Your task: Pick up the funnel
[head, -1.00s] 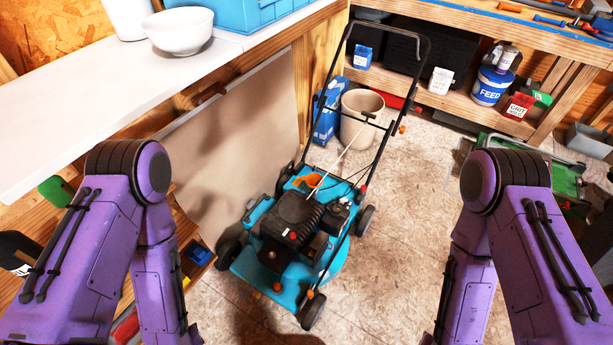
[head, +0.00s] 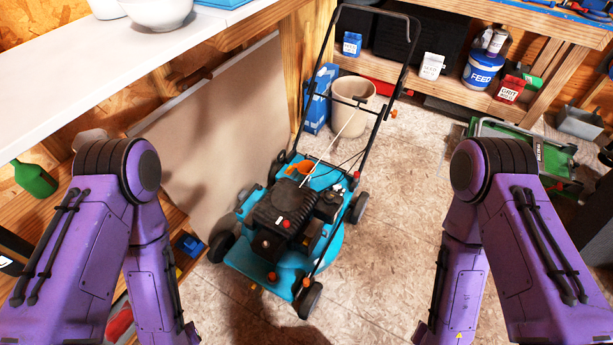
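An orange piece that looks like the funnel (head: 301,171) sits on the rear of the blue push mower (head: 338,246), behind its black engine. It is small in the view, and its lower part is hidden by the engine. The mower stands on the floor in the middle, its handle rising toward the back. My purple arms hang at the left and right sides of the view. Both grippers are below the picture edge, so neither they nor anything in them can be seen.
A white counter (head: 90,95) runs along the left, with a bowl (head: 160,12) on it. A beige bin (head: 352,104) and a blue box (head: 318,100) stand behind the mower. A green machine (head: 545,160) is at the right. The floor (head: 410,200) right of the mower is clear.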

